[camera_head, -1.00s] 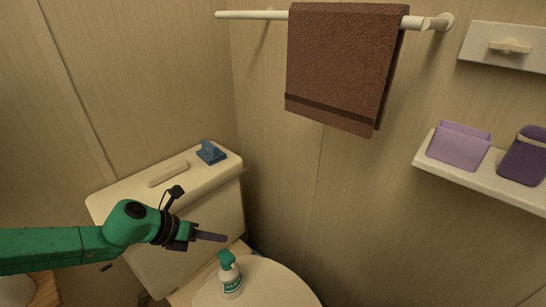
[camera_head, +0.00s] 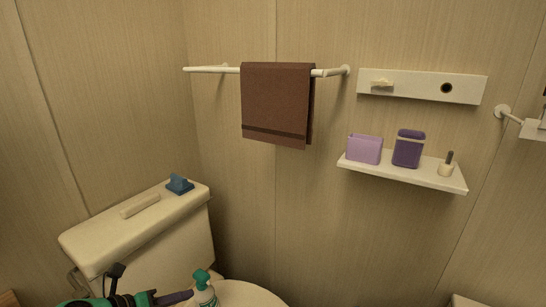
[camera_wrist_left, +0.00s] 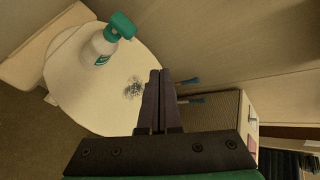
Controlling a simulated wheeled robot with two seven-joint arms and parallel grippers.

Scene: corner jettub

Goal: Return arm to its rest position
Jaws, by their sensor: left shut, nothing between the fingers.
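My left gripper (camera_head: 176,297) shows at the bottom edge of the head view, in front of the toilet tank; most of its green arm is cut off by the frame. Its fingers are shut with nothing between them, as the left wrist view shows too (camera_wrist_left: 158,100). A spray bottle (camera_head: 205,291) with a green top stands on the toilet lid (camera_head: 245,295), just right of the fingertips in the head view. The bottle also shows in the left wrist view (camera_wrist_left: 104,44), apart from the fingers. My right gripper is not in view.
The toilet tank (camera_head: 150,240) carries a blue object (camera_head: 179,184). A brown towel (camera_head: 275,102) hangs on a wall rail (camera_head: 205,69). A wall shelf (camera_head: 440,180) holds a lilac container (camera_head: 364,149), a dark purple container (camera_head: 408,148) and a small pale item (camera_head: 446,168). A dark speckled patch (camera_wrist_left: 133,88) marks the lid.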

